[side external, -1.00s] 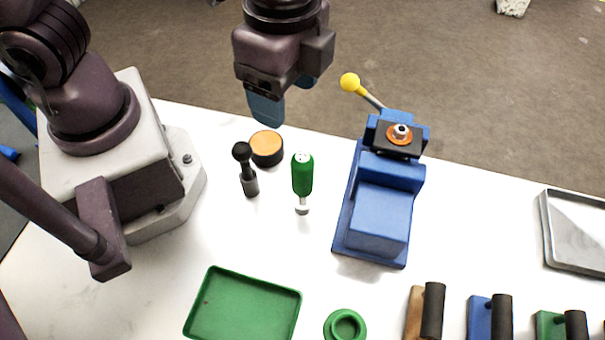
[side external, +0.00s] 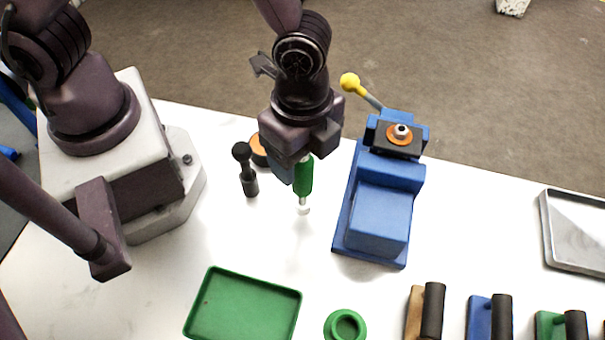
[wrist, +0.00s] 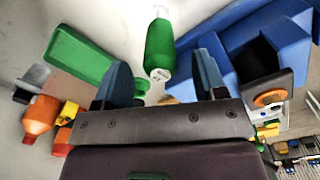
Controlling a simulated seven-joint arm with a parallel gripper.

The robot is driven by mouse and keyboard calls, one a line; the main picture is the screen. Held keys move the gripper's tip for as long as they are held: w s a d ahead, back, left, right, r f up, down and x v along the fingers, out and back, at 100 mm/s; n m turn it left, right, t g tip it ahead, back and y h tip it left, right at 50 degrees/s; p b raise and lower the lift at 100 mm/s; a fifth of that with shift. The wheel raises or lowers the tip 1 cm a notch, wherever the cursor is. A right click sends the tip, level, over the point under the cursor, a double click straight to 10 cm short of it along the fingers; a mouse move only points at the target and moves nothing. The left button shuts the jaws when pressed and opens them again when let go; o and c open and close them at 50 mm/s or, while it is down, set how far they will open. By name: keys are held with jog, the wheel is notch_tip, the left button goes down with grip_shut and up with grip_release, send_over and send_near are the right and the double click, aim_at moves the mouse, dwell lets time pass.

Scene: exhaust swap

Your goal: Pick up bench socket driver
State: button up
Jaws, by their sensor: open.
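The socket driver (side external: 304,178) has a green handle and a silver socket end. It stands on the white bench between the black-handled tool and the blue vise. My gripper (side external: 292,174) is at the upper part of the handle, with one bluish finger at its left side; the other finger is hidden in the side view. In the wrist view the green handle (wrist: 160,45) lies ahead of and between the two open fingers of my gripper (wrist: 163,72). The fingers are apart and do not close on it.
A black-handled tool (side external: 246,170) stands close to the left, with an orange-topped round piece (side external: 258,149) partly hidden behind my gripper. The blue vise (side external: 380,215) is to the right. A green tray (side external: 245,308) and green ring (side external: 345,327) lie in front.

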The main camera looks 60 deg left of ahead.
aim_at(302, 186)
jog(key=shift+f, duration=1.6)
jog(key=shift+c, duration=0.2)
jog(key=c, duration=1)
jog(key=shift+r, duration=0.1)
